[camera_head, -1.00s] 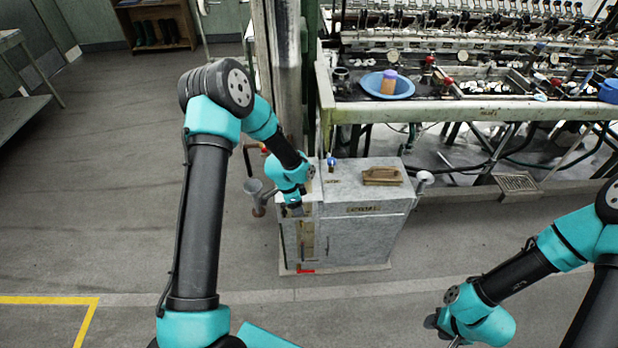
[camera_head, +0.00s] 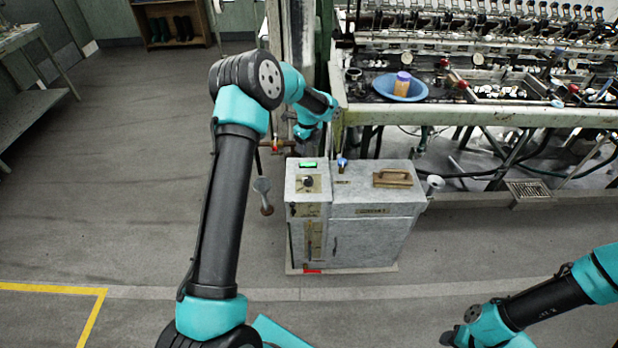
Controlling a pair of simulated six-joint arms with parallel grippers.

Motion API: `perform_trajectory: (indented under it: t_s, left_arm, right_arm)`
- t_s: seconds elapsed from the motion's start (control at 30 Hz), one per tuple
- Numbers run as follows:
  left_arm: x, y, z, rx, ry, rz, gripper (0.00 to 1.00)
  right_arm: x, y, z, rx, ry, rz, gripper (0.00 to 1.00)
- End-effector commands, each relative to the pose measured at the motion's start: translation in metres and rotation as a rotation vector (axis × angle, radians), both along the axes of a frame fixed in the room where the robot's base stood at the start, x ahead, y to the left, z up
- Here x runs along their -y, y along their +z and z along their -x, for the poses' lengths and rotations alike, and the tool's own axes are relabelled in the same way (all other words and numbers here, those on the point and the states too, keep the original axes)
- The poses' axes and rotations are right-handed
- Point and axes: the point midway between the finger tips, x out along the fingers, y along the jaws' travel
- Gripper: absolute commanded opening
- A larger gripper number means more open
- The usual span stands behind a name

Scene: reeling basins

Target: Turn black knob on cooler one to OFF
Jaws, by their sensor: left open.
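The cooler (camera_head: 372,240) is a grey metal box standing on the floor in the middle of the view. The black knob (camera_head: 308,183) sits on the panel at its upper left, below a lit green display (camera_head: 309,165). The knob is uncovered; its setting is too small to read. My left gripper (camera_head: 308,143) is open, beyond the panel and above the knob in the picture, apart from it. Its fingers are small and dark against the pipes. My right gripper (camera_head: 449,338) is low at the right, far from the cooler, its fingers unclear.
The reeling bench (camera_head: 480,115) with a blue basin (camera_head: 418,91) lies behind. The floor at left is clear.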

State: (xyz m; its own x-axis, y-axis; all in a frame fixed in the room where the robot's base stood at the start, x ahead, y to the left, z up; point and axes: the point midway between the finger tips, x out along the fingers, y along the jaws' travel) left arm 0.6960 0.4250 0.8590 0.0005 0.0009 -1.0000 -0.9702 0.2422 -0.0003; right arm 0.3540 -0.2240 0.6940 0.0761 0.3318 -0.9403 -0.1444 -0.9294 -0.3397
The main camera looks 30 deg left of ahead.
Motion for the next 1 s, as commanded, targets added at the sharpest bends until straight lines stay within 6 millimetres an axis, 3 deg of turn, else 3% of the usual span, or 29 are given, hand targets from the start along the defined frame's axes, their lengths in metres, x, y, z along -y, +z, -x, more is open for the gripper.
perform_trajectory:
  t_s: [0.27,1.0]
  left_arm:
    - [0.000,-0.030,0.001,-0.004,0.001,0.002,0.61]
    - [0.000,-0.153,0.001,-0.002,0.002,0.001,0.61]
  right_arm:
    - [0.000,0.000,0.000,0.000,0.000,0.000,0.43]
    - [0.000,0.000,0.000,0.000,0.000,0.000,0.43]
